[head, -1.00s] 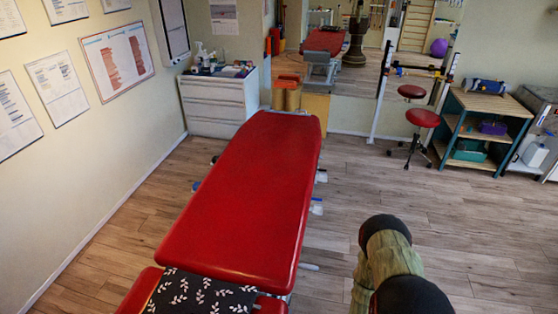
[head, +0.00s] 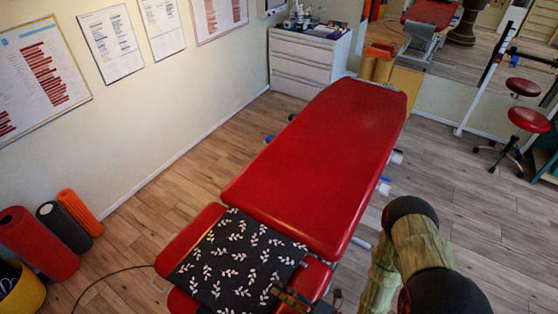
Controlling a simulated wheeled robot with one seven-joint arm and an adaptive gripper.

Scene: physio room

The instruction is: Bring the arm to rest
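My arm (head: 418,245) shows at the lower right of the head view, with greenish, worn-looking links and black rounded joints. It stands to the right of the red treatment table (head: 320,150), over the floor in the picture. I cannot make out my gripper. A small dark and brownish piece (head: 290,298) shows at the bottom edge, over the table's near end, and I cannot tell what it is. The arm's lower part is cut off by the frame.
A black leaf-patterned cloth (head: 240,262) lies on the table's near section. Red, black and orange rolls (head: 62,230) stand by the left wall, near a yellow container (head: 20,290). A white drawer unit (head: 308,62) and a red stool (head: 527,120) stand farther back. Wooden floor is open right of the table.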

